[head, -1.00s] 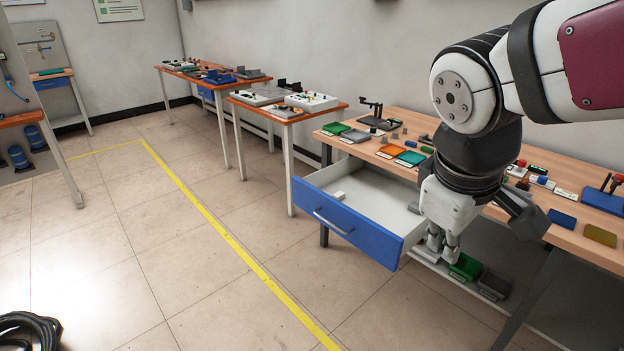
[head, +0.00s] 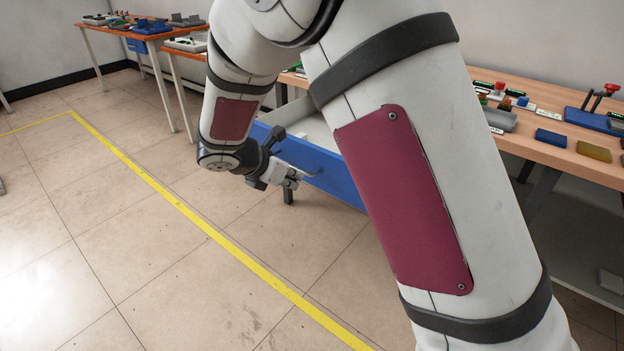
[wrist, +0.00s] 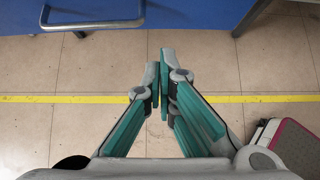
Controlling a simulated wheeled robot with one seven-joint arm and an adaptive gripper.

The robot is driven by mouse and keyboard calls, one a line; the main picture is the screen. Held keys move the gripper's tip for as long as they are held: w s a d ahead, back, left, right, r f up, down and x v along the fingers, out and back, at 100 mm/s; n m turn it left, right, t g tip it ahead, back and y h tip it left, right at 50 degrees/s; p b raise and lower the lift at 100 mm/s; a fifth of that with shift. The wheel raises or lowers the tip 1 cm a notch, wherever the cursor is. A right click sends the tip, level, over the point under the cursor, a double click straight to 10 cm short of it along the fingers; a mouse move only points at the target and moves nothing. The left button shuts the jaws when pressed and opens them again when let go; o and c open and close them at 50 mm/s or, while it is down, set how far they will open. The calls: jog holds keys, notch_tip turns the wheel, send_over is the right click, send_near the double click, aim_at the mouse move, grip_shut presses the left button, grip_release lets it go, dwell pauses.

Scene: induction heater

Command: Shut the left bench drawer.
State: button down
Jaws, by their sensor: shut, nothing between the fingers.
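The left bench drawer stands open, pulled out from the bench. Its blue front (head: 335,178) shows in the head view, with the middle and right part of the drawer hidden behind my arm. In the wrist view the blue front (wrist: 205,13) fills the top, with its metal handle (wrist: 92,24) at the upper left. My gripper (head: 296,182) is on the outer side of the drawer front, near the handle. In the wrist view my gripper (wrist: 160,66) is shut and empty, its tips pointing toward the front and to the right of the handle. Contact with the front cannot be told.
The wooden bench top (head: 560,105) carries several small parts, including a blue block (head: 551,137) and a yellow-brown block (head: 593,151). Orange-topped tables (head: 150,35) stand at the back left. The tiled floor with a yellow line (head: 190,213) is open in front.

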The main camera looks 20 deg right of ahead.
jog(key=b, duration=0.3)
send_near(328, 184)
notch_tip(328, 184, down, 3)
jog(key=a, duration=0.1)
jog(key=shift+w+d+f+b, duration=0.15)
jog(key=shift+w+d, duration=0.2)
jog(key=shift+d, duration=0.25)
jog(key=shift+w+d+r+b, duration=0.1)
jog(key=shift+w+d+b, duration=0.15)
jog(key=shift+d, duration=0.3)
jog(key=shift+w+d+f+b, duration=0.1)
jog(key=shift+w+d, duration=0.3)
jog(key=shift+d, duration=0.2)
